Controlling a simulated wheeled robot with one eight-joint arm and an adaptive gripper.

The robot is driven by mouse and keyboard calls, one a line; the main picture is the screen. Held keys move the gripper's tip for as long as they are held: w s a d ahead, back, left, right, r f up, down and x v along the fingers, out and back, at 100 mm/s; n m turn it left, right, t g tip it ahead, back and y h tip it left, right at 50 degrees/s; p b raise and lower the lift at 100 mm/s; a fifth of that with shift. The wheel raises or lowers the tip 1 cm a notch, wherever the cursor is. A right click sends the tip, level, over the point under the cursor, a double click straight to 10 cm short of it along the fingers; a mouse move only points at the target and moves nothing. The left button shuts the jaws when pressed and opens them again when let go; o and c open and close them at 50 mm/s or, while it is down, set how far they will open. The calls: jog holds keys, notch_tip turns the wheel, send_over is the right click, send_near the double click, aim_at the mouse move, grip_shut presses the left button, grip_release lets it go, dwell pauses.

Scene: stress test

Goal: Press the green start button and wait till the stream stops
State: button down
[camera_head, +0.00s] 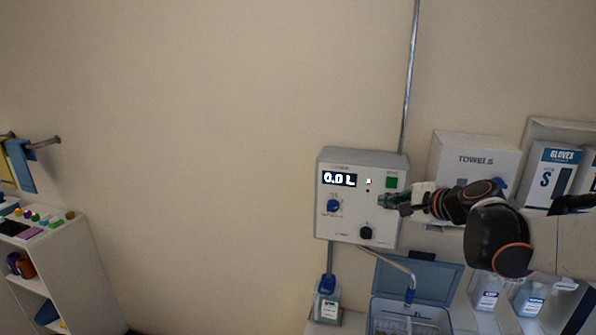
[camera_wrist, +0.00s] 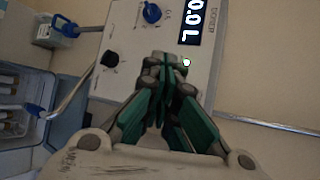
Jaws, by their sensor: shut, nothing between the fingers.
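The green start button (camera_head: 392,182) is at the upper right of the grey dispenser's face (camera_head: 347,159). Its display (camera_head: 339,179) reads 0.0 L and also shows in the wrist view (camera_wrist: 190,22). A small light (camera_head: 368,181) between display and button glows white. My gripper (camera_head: 385,199) is shut and empty, its tips just below the green button in the head view; I cannot tell whether they touch the panel. The spout (camera_head: 392,259) ends in a blue tip; no stream can be made out.
A blue knob (camera_head: 334,206) and a black knob (camera_head: 366,232) are on the panel. An open bin with a blue lid (camera_head: 418,280) stands below the spout. A towels box (camera_head: 474,160) and a gloves box (camera_head: 550,170) are at right. A bottle (camera_head: 327,305) stands at left.

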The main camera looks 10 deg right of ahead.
aim_at(391, 186)
jog(key=shift+w+d+b, duration=0.15)
jog(key=shift+w+d, duration=0.35)
jog(key=shift+w, duration=0.75)
jog(key=shift+w+d+b, duration=0.2)
jog(key=shift+w+d, duration=0.3)
jog(key=shift+w, duration=0.7)
jog(key=shift+w+d+b, duration=0.15)
jog(key=shift+w+d, duration=0.35)
jog(key=shift+w, duration=0.75)
jog(key=shift+w+d, duration=0.1)
jog(key=shift+w, duration=0.1)
jog(key=shift+w+d, duration=0.1)
jog(key=shift+w, duration=0.1)
jog(key=shift+w+d+b, duration=0.15)
jog(key=shift+w+b, duration=0.15)
jog(key=shift+w, duration=0.1)
jog(key=shift+s, duration=0.2)
jog(key=shift+s+a, duration=0.35)
jog(key=shift+s, duration=0.25)
jog(key=shift+s, duration=0.1)
jog(key=s, duration=0.1)
jog(key=s+a, duration=0.1)
jog(key=s, duration=0.1)
jog(key=s+a, duration=0.1)
jog(key=shift+s, duration=0.25)
